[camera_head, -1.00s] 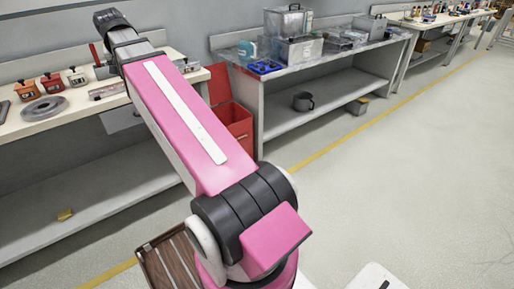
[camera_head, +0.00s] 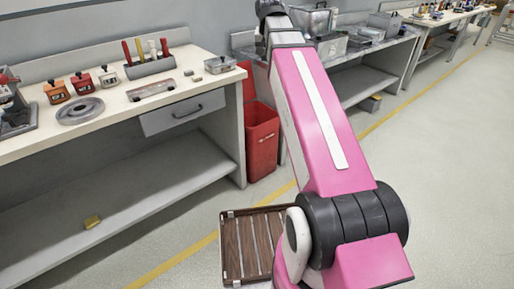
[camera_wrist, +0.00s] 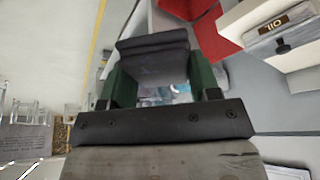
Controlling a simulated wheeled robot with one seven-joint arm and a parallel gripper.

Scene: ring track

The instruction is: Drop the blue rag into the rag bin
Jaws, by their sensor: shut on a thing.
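My gripper (camera_wrist: 160,85) shows in the wrist view, its two green fingers closed on a dark bluish-grey folded thing, which looks like the blue rag (camera_wrist: 152,50). The rag spans between the fingers and sticks out beyond them. A red open bin (camera_head: 263,143), which looks like the rag bin, stands on the floor between two benches in the head view. Its red surface also shows at the top of the wrist view (camera_wrist: 213,30), beyond and right of the rag.
A workbench (camera_head: 120,113) with several small pots, a grey ring and a tool holder stands left of the bin. A second bench (camera_head: 375,52) stands to the right. A slatted brown tray (camera_head: 232,245) lies low near my base.

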